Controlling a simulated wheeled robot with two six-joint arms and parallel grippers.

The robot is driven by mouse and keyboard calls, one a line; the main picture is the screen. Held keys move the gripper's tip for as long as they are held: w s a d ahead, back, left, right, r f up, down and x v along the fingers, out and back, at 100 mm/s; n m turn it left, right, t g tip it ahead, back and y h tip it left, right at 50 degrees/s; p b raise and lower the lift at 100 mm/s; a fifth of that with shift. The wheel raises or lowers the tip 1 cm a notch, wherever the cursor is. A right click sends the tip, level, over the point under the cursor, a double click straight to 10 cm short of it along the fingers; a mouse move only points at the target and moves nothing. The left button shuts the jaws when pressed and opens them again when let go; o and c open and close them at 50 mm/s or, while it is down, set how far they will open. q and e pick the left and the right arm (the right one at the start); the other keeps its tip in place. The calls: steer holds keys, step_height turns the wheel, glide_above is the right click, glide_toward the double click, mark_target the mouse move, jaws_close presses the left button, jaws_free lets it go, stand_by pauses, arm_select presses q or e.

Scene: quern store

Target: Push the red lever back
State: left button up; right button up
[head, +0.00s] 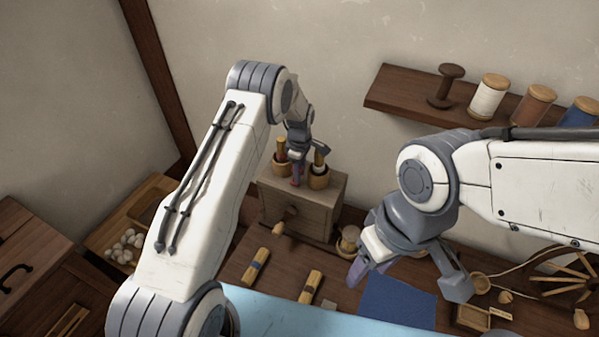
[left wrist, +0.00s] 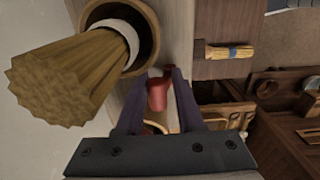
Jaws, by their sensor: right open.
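The red lever (left wrist: 157,95) shows in the left wrist view between the two fingers of my left gripper (left wrist: 158,100). In the head view the left gripper (head: 298,165) is over the front part of a small wooden cabinet (head: 315,205), and the lever is mostly hidden there. My right gripper (head: 405,280) is open and empty above the table, near a blue cloth (head: 397,302).
Two pots with brushes stand on the cabinet; one brush (left wrist: 65,75) is close beside the left gripper. Bundled sticks (head: 310,287) lie on the table. A spoked wheel (head: 560,280) is at the right. A shelf (head: 420,103) holds spools.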

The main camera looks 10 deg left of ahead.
arm_select(q)
jaws_close()
steer(key=shift+r, duration=0.1)
steer(key=shift+w+d+r, duration=0.1)
steer(key=shift+w, duration=0.1)
stand_by(0.8)
steer(key=o, duration=0.7)
jaws_free()
steer(key=shift+s, duration=0.1)
